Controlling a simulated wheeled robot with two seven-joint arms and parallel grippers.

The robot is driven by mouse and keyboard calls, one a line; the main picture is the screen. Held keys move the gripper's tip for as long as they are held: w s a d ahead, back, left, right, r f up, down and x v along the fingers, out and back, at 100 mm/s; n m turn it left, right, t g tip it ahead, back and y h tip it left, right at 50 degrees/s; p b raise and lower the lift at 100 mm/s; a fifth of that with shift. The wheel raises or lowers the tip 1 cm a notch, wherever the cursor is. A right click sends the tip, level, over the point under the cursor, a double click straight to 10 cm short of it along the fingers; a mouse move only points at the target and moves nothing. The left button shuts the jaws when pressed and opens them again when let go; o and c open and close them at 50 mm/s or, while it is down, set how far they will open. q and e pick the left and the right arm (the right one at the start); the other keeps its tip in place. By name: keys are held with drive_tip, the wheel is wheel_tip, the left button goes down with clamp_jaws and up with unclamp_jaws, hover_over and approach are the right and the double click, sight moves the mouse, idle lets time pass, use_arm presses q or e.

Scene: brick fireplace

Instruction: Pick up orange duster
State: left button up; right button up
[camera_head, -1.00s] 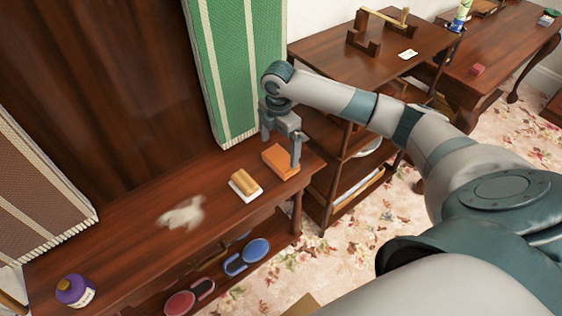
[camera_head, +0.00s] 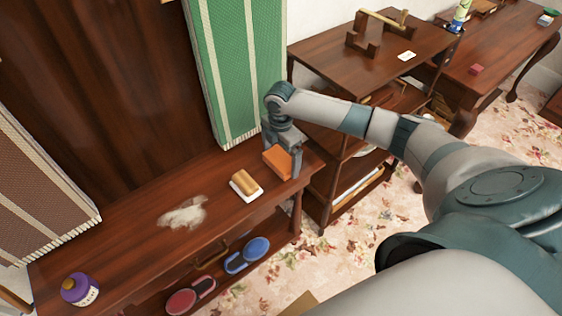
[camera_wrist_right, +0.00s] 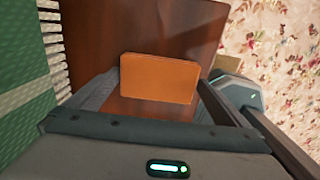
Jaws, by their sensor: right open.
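The orange duster (camera_head: 277,162) is a block near the right end of the wooden shelf top. In the right wrist view the orange duster (camera_wrist_right: 158,78) lies between the two fingers, with its near part over the brown wood. My right gripper (camera_head: 284,158) is open and lowered around the duster, one finger on each side. The wrist view also shows the right gripper (camera_wrist_right: 150,95) with its fingers apart. I cannot tell whether either finger touches the duster. My left gripper is not in view.
A tan sponge on a white base (camera_head: 246,185) lies left of the duster. A green hanging panel (camera_head: 238,75) stands close behind the gripper. A wooden shelf unit (camera_head: 330,75) stands to the right.

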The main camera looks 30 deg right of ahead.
sight(281, 159)
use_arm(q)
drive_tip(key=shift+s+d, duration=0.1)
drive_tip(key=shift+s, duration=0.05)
use_arm(e)
drive_tip(key=c, duration=0.7)
drive_tip(key=shift+r, duration=0.1)
drive_tip(key=shift+c, duration=0.2)
drive_tip(key=shift+r, duration=0.55)
wheel_tip(281, 159, up, 2)
drive_tip(key=shift+r+b, duration=0.15)
drive_tip(key=shift+b, duration=0.45)
drive_tip(key=shift+s+d+r, duration=0.35)
drive_tip(key=shift+r, duration=0.1)
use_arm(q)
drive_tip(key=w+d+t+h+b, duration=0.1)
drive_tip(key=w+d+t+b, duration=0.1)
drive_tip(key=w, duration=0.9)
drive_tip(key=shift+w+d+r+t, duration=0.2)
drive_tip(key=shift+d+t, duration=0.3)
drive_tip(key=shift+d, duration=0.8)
use_arm(e)
drive_tip(key=s+d+r, duration=0.6)
drive_tip(key=s, duration=0.2)
drive_tip(key=shift+s+r, duration=0.25)
drive_tip(key=shift+s, duration=0.1)
